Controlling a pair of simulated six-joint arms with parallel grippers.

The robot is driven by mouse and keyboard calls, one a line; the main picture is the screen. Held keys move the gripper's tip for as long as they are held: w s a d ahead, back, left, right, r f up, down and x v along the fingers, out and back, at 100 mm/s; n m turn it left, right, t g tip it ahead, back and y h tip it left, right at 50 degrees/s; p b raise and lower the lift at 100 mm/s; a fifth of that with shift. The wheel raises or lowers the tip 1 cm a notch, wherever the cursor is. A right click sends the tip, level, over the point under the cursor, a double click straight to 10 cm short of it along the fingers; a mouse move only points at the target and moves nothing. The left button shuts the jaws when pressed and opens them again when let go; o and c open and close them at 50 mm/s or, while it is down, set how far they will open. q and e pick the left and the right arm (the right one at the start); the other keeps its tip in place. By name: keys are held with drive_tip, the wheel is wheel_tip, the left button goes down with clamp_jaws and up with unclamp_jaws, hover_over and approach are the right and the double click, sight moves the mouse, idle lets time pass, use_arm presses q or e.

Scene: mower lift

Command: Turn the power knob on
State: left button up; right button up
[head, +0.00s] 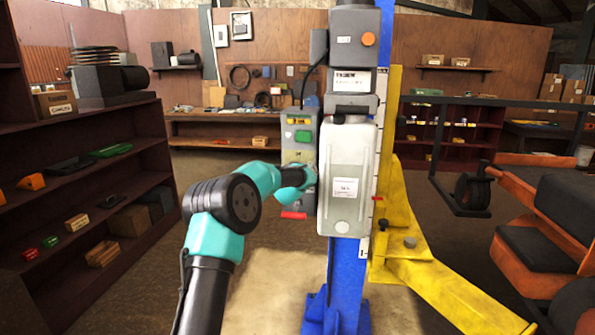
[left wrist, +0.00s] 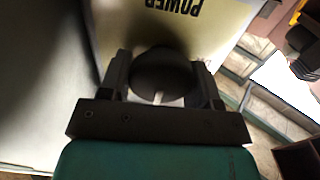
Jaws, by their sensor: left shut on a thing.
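The power knob (left wrist: 160,72) is dark and round with a pale pointer mark, under the word POWER on a pale panel (left wrist: 225,25), in the left wrist view. My left gripper (left wrist: 163,80) has one finger on each side of the knob and is shut on it. In the head view, the grey control box (head: 299,128) hangs left of the blue lift column, with a green button (head: 303,137) and a red lever (head: 293,215) below. My left gripper (head: 309,177) is at its lower part; the arm and gripper hide the knob there. My right gripper is not in view.
A white tank (head: 347,185) on the blue column (head: 345,270) stands close right of the gripper. A yellow lift arm (head: 425,280) and an orange mower (head: 540,220) are at right. Dark shelves (head: 85,190) stand at left. The floor between is open.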

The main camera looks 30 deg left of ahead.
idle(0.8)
use_arm(q)
drive_tip(key=o, duration=0.9)
drive_tip(key=shift+c, duration=0.2)
drive_tip(key=v, duration=1.7)
drive_tip(key=shift+s, duration=0.2)
